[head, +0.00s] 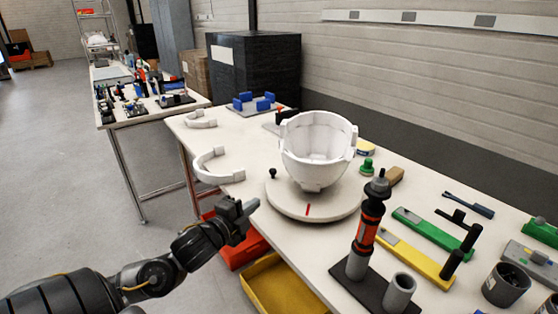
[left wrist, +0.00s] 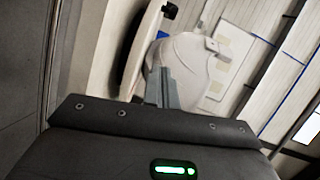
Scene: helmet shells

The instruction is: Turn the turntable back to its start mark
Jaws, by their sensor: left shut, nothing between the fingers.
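The round white turntable (head: 312,209) stands on the white table, with a red mark (head: 308,209) on its front edge. A small black knob (head: 273,173) stands at its left side. A white helmet shell (head: 317,155) sits on the turntable, open side up; in the left wrist view the white shell (left wrist: 190,65) shows behind my fingers. My left gripper (head: 249,206) is shut and empty, in front and to the left of the turntable, seemingly apart from it. Its fingers (left wrist: 163,88) also show in the left wrist view. A start mark on the table cannot be made out. My right gripper is not in view.
Two white curved pieces (head: 217,168) (head: 200,119) lie left of the turntable. An orange and black tool (head: 369,222) stands upright in a holder at the front right. Green and yellow tools (head: 427,228) crowd the right. Red and yellow bins (head: 279,286) are below the table's front edge.

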